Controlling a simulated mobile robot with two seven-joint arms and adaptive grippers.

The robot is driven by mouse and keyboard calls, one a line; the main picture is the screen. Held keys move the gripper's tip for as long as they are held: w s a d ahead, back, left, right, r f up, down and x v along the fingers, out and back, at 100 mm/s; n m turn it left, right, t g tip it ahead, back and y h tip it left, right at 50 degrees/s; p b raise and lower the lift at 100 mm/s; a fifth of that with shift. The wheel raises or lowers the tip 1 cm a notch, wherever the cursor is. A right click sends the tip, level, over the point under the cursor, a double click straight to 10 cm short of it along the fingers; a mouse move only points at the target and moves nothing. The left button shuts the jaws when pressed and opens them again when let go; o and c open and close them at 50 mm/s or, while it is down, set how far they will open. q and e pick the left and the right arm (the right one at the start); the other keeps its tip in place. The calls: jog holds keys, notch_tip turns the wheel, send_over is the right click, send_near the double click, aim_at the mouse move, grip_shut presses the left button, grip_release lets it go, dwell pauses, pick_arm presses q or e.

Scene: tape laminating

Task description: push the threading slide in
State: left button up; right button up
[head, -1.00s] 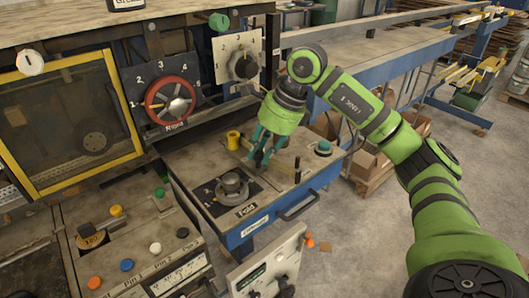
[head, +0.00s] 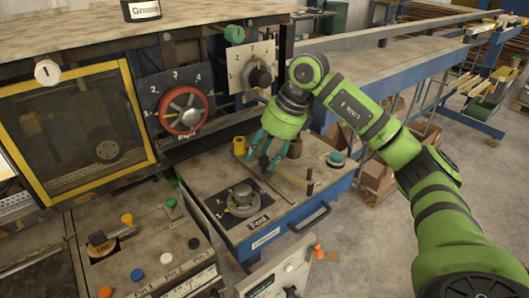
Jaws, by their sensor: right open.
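My right gripper (head: 265,166) hangs fingers down over the back of the blue-framed panel (head: 217,229). Its teal fingers are apart, with nothing visible between them. A small upright post (head: 309,182) stands at the bar's right end. No readable label marks the threading slide, so I cannot tell surely whether this bar and post are it. I cannot tell whether the fingers touch anything. My left gripper is out of view.
A yellow knob (head: 239,146) and a brown cylinder (head: 295,147) stand near the gripper. The Fold dial (head: 242,199) is in front, and a teal button (head: 336,159) is to the right. A red handwheel (head: 183,108) and a numbered dial (head: 260,77) are behind.

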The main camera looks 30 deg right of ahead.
jog(key=v, duration=1.1)
jog(key=shift+r, duration=0.4)
jog(key=shift+f, duration=0.1)
